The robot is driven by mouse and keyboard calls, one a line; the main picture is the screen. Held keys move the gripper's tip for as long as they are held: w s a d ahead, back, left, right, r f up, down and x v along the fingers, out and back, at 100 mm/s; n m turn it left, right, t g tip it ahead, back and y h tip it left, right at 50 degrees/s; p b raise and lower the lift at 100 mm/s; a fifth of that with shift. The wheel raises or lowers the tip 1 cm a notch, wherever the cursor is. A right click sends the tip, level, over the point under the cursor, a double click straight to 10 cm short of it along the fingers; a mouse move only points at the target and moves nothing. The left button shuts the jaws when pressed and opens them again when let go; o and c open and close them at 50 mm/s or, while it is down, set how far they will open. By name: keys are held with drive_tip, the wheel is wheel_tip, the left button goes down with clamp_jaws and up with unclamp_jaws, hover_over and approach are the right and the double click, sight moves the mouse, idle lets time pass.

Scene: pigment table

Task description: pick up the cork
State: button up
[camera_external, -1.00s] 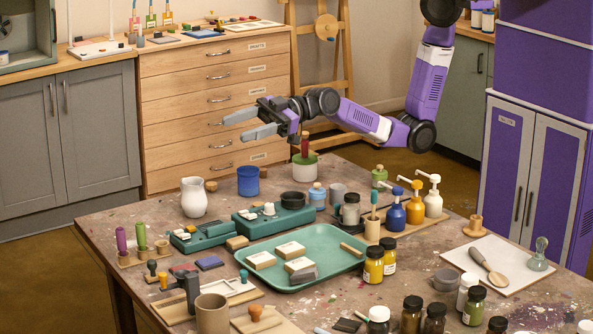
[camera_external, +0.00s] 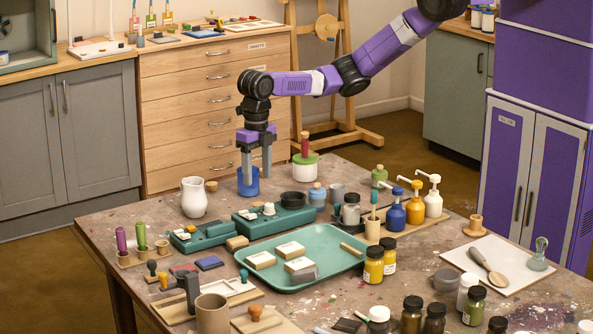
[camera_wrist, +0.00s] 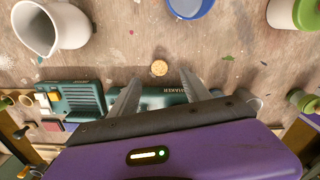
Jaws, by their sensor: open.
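The cork (camera_wrist: 159,68), a small round tan piece, lies on the tabletop in the wrist view, ahead of my fingertips and roughly in line with the gap between them. My gripper (camera_external: 257,180) is open and empty, pointing down over the back of the table near the blue cup (camera_external: 246,188). In the wrist view, its two fingers (camera_wrist: 158,78) show apart.
A teal shaker (camera_external: 290,220) stands close in front of my gripper. The jug (camera_wrist: 60,28) and blue cup (camera_wrist: 188,8) flank the cork in the wrist view. A green-and-white jar (camera_external: 305,170) stands to the right. Bare tabletop surrounds the cork.

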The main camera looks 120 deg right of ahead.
sight(258, 204)
drive_tip(key=shift+w+a+f+p, duration=0.15)
drive_tip(key=shift+f+p, duration=0.2)
drive_tip(key=shift+f, duration=1.65)
drive_tip(key=shift+s+a+f+p, duration=0.1)
drive_tip(key=shift+f+p, duration=0.25)
drive_tip(key=shift+f, duration=1.6)
clamp_jaws()
